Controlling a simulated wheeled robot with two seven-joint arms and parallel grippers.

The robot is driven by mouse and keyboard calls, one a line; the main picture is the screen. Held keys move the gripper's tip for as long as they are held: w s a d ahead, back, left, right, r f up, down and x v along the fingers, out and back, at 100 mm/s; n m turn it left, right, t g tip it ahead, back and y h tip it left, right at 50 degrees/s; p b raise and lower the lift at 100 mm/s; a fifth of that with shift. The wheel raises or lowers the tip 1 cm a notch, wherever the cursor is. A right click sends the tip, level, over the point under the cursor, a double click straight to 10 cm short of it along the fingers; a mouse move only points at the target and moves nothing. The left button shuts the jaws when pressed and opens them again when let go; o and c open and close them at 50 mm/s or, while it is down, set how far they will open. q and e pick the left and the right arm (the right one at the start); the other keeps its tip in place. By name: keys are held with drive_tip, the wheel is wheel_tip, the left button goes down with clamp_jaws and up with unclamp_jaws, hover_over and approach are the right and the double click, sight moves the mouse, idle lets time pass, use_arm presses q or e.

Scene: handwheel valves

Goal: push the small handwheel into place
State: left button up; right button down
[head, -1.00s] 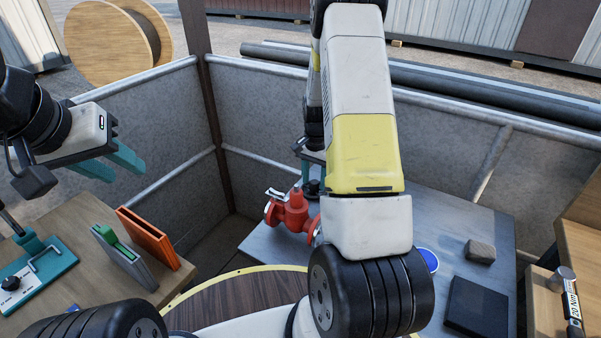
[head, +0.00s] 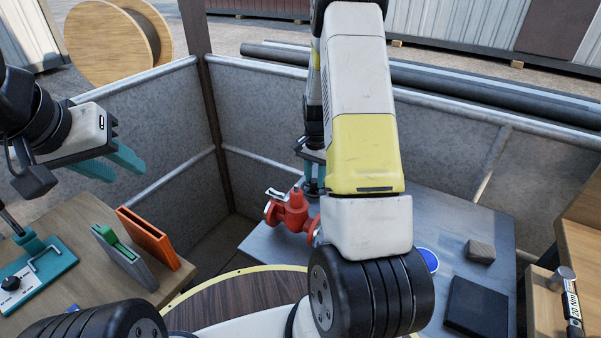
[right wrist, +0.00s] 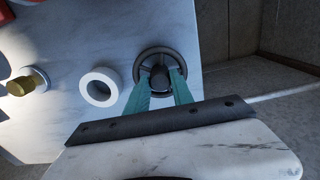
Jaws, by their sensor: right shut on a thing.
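In the right wrist view, the small handwheel (right wrist: 143,64) is a dark round wheel with spokes and a central hub. My right gripper (right wrist: 162,76) is shut on its hub, its teal fingers either side. In the head view, my right gripper (head: 312,180) points down just behind the red valve (head: 293,212), partly behind my own arm. I cannot make out the handwheel there, nor tell whether it sits on a stem. My left gripper (head: 108,168) is open and empty, above the left bench.
A white ring (right wrist: 100,72) and a brass-tipped fitting (right wrist: 22,85) lie left of the handwheel. A wooden block (head: 480,251) and a black pad (head: 476,306) are on the grey table (head: 440,210). Orange and grey holders (head: 148,238) stand on the left bench. Panels enclose the back.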

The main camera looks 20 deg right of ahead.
sight(314, 180)
drive_tip(key=shift+r, duration=2.7)
drive_tip(key=c, duration=1.8)
unclamp_jaws()
clamp_jaws()
